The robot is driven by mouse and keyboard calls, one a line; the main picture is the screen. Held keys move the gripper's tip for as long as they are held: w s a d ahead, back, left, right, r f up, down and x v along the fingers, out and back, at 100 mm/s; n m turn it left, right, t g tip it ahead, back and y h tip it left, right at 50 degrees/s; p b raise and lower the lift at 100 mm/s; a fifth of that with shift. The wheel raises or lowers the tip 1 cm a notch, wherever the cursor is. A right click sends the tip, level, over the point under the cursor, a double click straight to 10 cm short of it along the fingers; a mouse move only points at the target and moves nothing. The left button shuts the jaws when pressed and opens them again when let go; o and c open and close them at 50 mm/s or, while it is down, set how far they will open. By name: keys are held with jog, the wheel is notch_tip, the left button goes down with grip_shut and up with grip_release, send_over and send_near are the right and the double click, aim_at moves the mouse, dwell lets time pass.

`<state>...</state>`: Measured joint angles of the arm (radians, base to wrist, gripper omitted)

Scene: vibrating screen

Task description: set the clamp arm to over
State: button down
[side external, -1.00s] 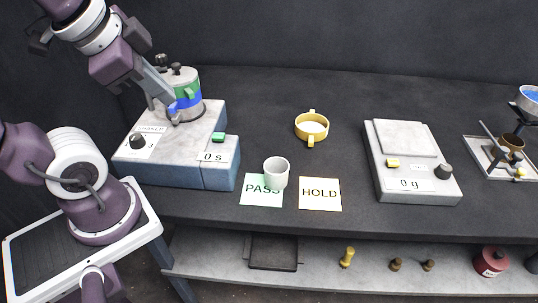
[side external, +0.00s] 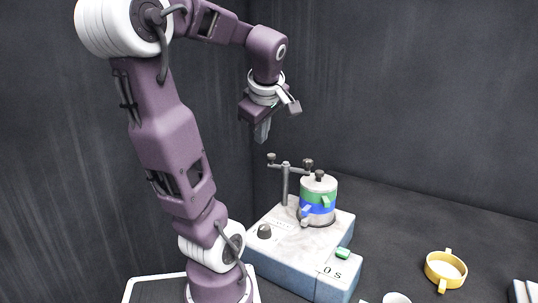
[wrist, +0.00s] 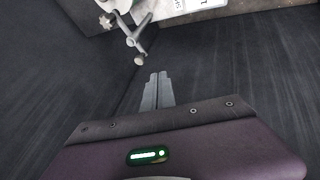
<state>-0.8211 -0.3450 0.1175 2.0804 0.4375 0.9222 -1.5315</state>
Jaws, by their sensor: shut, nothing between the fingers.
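The clamp arm (side external: 287,166) is a grey crossbar with dark end knobs on an upright post, standing on the shaker beside the sieve stack (side external: 318,200). One end knob appears close to the stack's lid; I cannot tell whether it lies over it. The stack has green and blue bands and a pale lid with a dark knob. The clamp arm also shows in the wrist view (wrist: 131,38), near the top. My gripper (side external: 263,138) is shut and empty, raised above and to the left of the clamp arm. Its closed fingers also show in the wrist view (wrist: 158,77).
The blue-grey shaker base (side external: 290,262) carries a dark dial (side external: 264,231), a green button (side external: 342,253) and a display reading 0 s. A yellow pan (side external: 446,270) stands at right, and a white cup (side external: 396,298) is cut off at the bottom. Air around my gripper is clear.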

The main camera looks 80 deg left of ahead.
jog(key=w+a+f, duration=0.3)
jog(key=a+f, duration=0.5)
jog(key=shift+a+f, duration=0.15)
jog(key=shift+f, duration=0.25)
jog(key=shift+w, duration=0.1)
jog(key=shift+w+a, duration=0.25)
jog(key=shift+a, duration=0.5)
